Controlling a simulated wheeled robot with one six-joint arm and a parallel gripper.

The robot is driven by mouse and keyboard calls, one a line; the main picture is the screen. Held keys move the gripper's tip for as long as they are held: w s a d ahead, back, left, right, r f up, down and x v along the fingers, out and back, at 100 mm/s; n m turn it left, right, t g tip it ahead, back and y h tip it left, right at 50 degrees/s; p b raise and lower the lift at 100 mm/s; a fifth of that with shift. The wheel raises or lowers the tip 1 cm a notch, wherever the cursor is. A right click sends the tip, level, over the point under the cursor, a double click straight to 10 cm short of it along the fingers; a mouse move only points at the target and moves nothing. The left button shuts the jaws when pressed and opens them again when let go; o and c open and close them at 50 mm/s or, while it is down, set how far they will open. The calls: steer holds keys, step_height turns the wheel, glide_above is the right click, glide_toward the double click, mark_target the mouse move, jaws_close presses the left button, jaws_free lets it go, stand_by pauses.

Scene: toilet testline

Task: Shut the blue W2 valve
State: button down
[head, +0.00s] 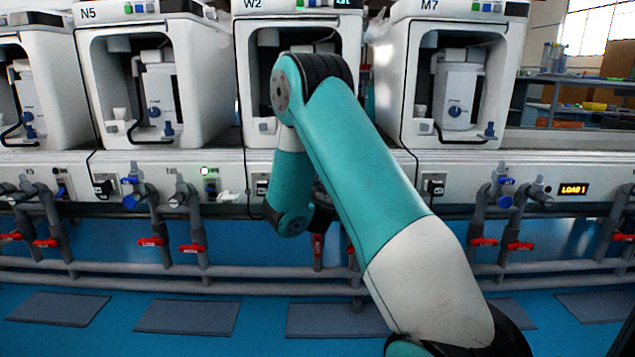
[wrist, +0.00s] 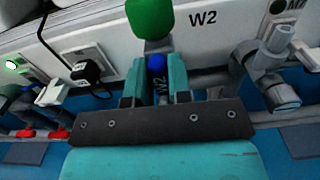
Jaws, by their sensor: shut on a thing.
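The blue W2 valve (wrist: 158,64) shows in the wrist view as a blue handle marked W2, below a larger green knob-like part (wrist: 150,17). My gripper (wrist: 156,76) has its two teal fingers on either side of the blue handle and is shut on it. The fingers and the dark gripper body hide part of the handle and the pipe behind it. In the head view my arm covers the valve and my gripper. The W2 machine (head: 243,75) stands behind my arm there.
A grey pipe fitting (wrist: 270,75) stands close to the right of my gripper. A black plug (wrist: 88,68) and cable are on the left. Neighbouring machines N5 (head: 88,80) and M7 (head: 397,85) flank W2. Red-handled valves (head: 318,247) and grey pipes run below. The blue floor has dark mats (head: 187,317).

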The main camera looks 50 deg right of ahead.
steer(key=shift+m, duration=0.6)
steer(key=c, duration=1)
jaws_free()
steer(key=shift+c, duration=0.2)
